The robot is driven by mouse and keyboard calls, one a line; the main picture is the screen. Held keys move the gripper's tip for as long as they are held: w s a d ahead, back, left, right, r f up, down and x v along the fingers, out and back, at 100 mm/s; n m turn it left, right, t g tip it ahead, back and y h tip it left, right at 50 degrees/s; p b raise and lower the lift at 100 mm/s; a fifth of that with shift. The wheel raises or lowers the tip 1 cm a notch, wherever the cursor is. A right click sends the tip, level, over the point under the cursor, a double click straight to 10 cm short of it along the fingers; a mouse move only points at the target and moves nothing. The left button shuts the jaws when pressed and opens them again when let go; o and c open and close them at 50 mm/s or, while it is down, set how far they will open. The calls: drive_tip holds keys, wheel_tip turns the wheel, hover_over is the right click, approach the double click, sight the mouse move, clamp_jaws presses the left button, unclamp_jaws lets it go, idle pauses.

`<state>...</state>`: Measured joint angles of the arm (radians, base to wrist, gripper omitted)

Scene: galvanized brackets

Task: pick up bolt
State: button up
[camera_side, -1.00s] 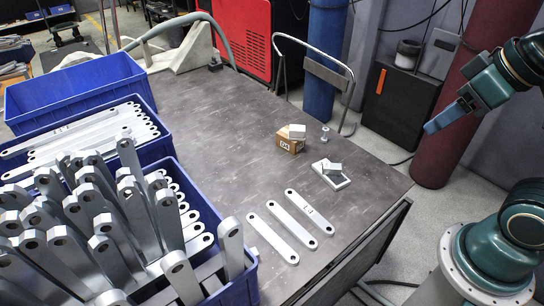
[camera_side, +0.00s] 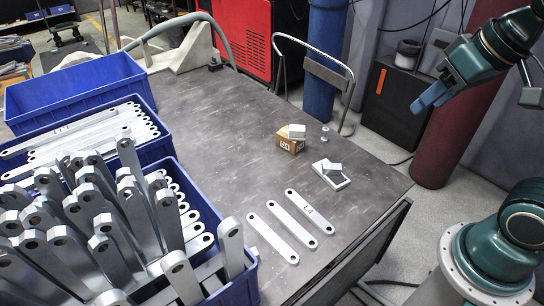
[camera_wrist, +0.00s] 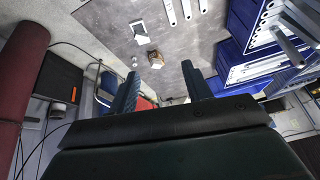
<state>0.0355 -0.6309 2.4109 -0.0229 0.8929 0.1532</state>
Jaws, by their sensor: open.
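The bolt (camera_side: 325,139) is a small grey metal piece near the back right edge of the grey table, just right of a small cardboard box. Its shape is too small to make out fully, and a second small grey piece (camera_side: 323,128) shows right behind it. In the wrist view the bolt (camera_wrist: 134,60) is a tiny light spot beside the box. My gripper (camera_side: 428,101) is off the table's right side, in the air, well apart from the bolt. Its two blue fingers are spread and empty in the wrist view (camera_wrist: 160,90).
The cardboard box (camera_side: 290,144) carries a pale block. A white tray-like piece (camera_side: 336,181) with a metal block lies in front. Flat galvanized brackets (camera_side: 295,231) lie near the right edge. Blue crates (camera_side: 70,93) stand on the left, the front one full of brackets. Mid-table is clear.

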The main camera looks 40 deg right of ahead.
drive_tip(key=w+d+r+m+g, duration=0.1)
drive_tip(key=w+d+m, duration=0.2)
drive_tip(key=w+m, duration=0.7)
drive_tip(key=m+g+y, duration=0.2)
drive_tip(key=m, duration=1.5)
hover_over(327, 128)
drive_tip(key=s+d, duration=0.2)
drive_tip(key=s, duration=0.1)
wheel_tip(327, 128, down, 30)
drive_tip(key=shift+w+a+r, duration=0.1)
drive_tip(key=shift+w+r, duration=0.1)
drive_tip(key=x, duration=0.8)
drive_tip(key=shift+w+f, duration=0.1)
drive_tip(key=shift+f, duration=0.15)
drive_tip(key=shift+f, duration=0.1)
